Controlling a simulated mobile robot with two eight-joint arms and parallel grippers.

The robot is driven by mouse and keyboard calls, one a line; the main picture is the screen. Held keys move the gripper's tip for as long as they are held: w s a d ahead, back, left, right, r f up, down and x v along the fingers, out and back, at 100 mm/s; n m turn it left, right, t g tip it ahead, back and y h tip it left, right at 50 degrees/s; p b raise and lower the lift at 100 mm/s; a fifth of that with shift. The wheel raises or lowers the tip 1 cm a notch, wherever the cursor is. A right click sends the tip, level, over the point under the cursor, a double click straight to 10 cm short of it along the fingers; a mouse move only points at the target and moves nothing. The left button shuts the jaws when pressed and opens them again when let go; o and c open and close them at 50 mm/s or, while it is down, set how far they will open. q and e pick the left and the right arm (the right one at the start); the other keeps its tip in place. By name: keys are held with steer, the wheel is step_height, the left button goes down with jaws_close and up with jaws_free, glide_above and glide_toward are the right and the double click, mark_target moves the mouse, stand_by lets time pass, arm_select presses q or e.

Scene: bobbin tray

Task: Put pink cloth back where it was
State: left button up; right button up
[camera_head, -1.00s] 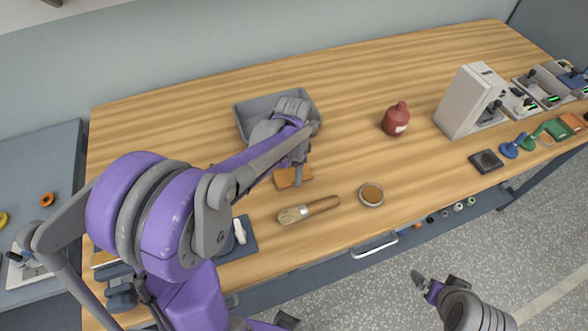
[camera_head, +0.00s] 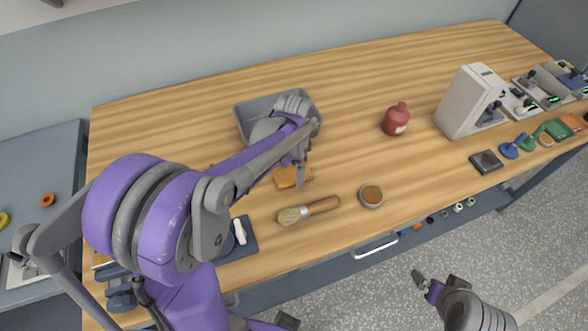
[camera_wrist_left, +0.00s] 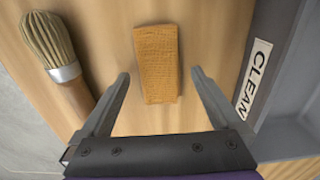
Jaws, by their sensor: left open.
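No pink cloth shows in either view. A folded orange-tan cloth (camera_wrist_left: 157,62) lies flat on the wooden bench, and it also shows in the head view (camera_head: 287,178), partly hidden by my left gripper. My left gripper (camera_wrist_left: 160,76) is open and empty, with its fingertips on either side of the cloth's picture, apart from it. In the head view the left gripper (camera_head: 300,182) hangs over the cloth, in front of the grey bin. My right gripper (camera_head: 437,284) is open and empty, off the bench's front edge.
A grey bin (camera_head: 243,120) labelled CLEAN (camera_wrist_left: 256,78) stands behind the cloth. A brush (camera_head: 310,209) and a small round tin (camera_head: 371,195) lie in front. A red bottle (camera_head: 396,119) and a white machine (camera_head: 464,101) stand right. The bench's back middle is clear.

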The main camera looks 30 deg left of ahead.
mark_target(294, 172)
arm_select(q)
step_height(294, 172, up, 11)
steer(key=s+d+f+n+t, duration=0.1)
steer(key=s+d+n+t, duration=0.1)
steer(key=s, duration=0.2)
steer(key=s+d+f+n+t, duration=0.2)
steer(key=s+n, duration=0.1)
steer(key=s, duration=0.2)
steer(key=s+d+f+n+t, duration=0.1)
steer(key=s+d+f+n, duration=0.1)
steer(key=s+n, duration=0.1)
steer(key=shift+s+d+f+t+p, duration=0.1)
steer(key=shift+s+d+t+p, duration=0.1)
steer(key=shift+s, duration=0.25)
steer(key=shift+s+d+t+p, duration=0.1)
steer(key=shift+s+t+p, duration=0.1)
steer(key=shift+s, duration=0.2)
steer(key=shift+a, duration=0.1)
